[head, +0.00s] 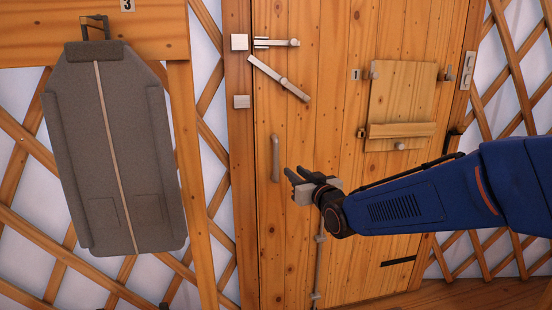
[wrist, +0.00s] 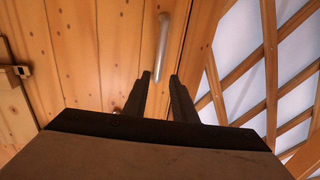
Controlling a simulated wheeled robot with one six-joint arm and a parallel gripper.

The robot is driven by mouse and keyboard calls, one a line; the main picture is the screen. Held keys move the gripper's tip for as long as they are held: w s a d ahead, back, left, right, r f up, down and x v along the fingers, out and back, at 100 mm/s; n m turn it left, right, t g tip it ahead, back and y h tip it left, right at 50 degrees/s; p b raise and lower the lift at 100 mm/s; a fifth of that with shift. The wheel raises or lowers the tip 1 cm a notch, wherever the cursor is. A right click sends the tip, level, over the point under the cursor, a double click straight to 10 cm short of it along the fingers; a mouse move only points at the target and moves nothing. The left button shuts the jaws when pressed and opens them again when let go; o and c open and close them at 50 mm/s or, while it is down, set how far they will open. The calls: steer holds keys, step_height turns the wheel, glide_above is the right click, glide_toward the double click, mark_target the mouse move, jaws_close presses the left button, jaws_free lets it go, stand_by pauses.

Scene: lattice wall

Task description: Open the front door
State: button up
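The wooden front door (head: 335,45) stands shut in its frame in the head view. A vertical grey handle (head: 275,158) is on its left side; it also shows in the wrist view (wrist: 162,48), ahead of the fingertips. My gripper (head: 290,174) is just right of the handle's lower end in the head view. In the wrist view my gripper (wrist: 160,76) has its two fingers apart with nothing between them. A gap to the handle seems to remain. Above the handle are a horizontal bolt (head: 277,43) and a slanted metal bar (head: 278,79).
A small wooden hatch (head: 402,95) with knobs is on the door's right. Lattice wall (head: 30,220) flanks the door. A vertical rod (head: 318,265) runs low on the door. Wooden floor (head: 465,295) shows at lower right.

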mark_target(277, 158)
steer(key=x, duration=1.6)
jaws_close()
